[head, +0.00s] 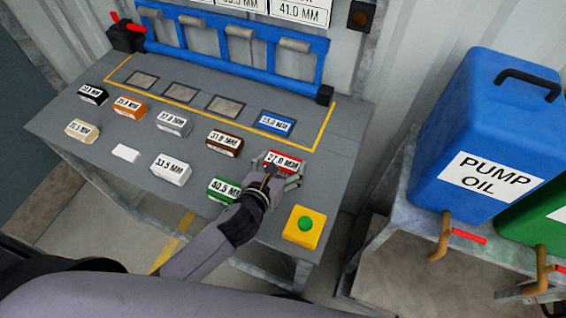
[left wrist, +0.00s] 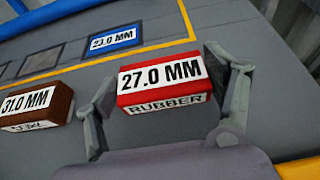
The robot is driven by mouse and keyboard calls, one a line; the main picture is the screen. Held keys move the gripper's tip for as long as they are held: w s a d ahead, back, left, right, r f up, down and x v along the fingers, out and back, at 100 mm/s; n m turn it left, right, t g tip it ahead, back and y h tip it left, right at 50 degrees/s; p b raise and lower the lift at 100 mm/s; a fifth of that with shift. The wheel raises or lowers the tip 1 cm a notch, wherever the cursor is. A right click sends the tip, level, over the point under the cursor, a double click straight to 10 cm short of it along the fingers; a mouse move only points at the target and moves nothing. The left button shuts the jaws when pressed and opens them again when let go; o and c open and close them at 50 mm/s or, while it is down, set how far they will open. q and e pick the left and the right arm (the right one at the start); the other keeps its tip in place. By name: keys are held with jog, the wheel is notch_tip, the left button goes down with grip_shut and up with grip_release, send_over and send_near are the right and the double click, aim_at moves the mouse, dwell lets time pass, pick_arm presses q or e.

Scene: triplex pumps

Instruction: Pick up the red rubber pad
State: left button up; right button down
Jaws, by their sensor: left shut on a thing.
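The red rubber pad (head: 284,159) is a red block labelled 27.0 MM, near the right end of the grey workbench. My left gripper (head: 279,173) reaches it from the front, with its fingers on either side. In the left wrist view the red pad (left wrist: 165,88) sits between the two fingers (left wrist: 165,80), and its front face reads RUBBER. The left gripper is shut on it. Whether the pad is clear of the bench surface I cannot tell. My right gripper is not in view.
A brown block (head: 224,143), a green block (head: 222,189) and a blue block (head: 274,123) lie near the pad. Several other labelled blocks lie further left. A yellow box with a green button (head: 304,225) is at the right front. A blue pump oil tank (head: 487,130) stands right.

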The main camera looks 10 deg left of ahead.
aim_at(281, 165)
pick_arm(q)
jog(key=shift+c, duration=1.3)
notch_tip(281, 165, up, 20)
jog(key=p, duration=0.2)
jog(key=shift+w, duration=0.1)
